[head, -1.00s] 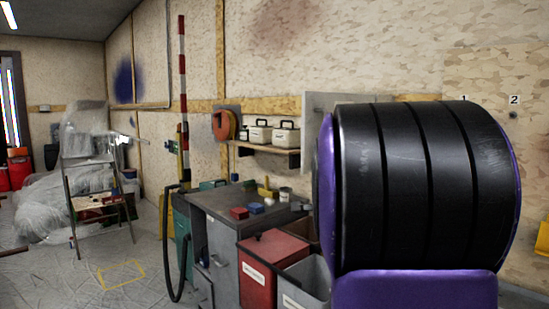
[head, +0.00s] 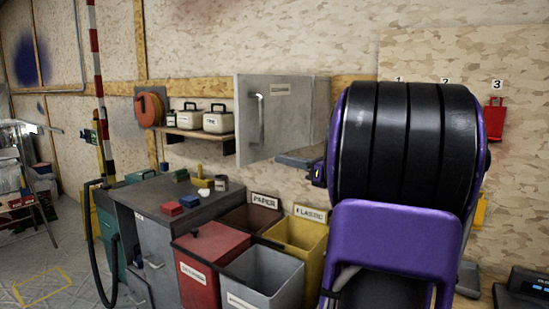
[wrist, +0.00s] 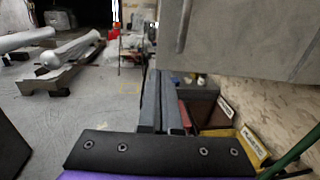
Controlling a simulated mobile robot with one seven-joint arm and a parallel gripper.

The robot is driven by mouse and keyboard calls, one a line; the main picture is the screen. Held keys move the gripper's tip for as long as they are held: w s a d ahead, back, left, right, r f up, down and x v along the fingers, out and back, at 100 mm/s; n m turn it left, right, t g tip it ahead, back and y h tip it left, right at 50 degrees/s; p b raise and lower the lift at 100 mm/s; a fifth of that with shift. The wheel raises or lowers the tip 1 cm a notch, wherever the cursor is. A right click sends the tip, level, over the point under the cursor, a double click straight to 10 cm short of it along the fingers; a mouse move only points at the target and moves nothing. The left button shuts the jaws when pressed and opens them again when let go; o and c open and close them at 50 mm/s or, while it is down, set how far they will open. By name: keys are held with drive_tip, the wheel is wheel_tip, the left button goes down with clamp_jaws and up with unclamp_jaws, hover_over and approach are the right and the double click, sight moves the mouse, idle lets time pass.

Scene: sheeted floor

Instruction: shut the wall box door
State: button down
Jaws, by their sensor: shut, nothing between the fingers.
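The wall box door (head: 245,115) is a grey panel with a label and a vertical handle (head: 261,120). It stands out from the wall, its handle edge nearer me and its right edge by the box side (head: 321,108). The box inside is hidden behind it. In the wrist view the door (wrist: 250,35) fills the upper right, with the handle at its left. My gripper (head: 280,159) is shut and empty, just below the door's lower right part in the head view. In the wrist view its fingers (wrist: 155,78) lie together, below and left of the door. I cannot tell whether they touch it.
A shelf (head: 205,134) with white tins is left of the door. Below stand a grey cabinet (head: 150,215), a red bin (head: 210,250), a grey bin (head: 265,280) and a yellow bin (head: 300,240). Open floor (wrist: 70,115) lies left in the wrist view.

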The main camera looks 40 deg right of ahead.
sight(242, 150)
drive_tip(key=x, duration=1.2)
drive_tip(key=shift+w, duration=0.2)
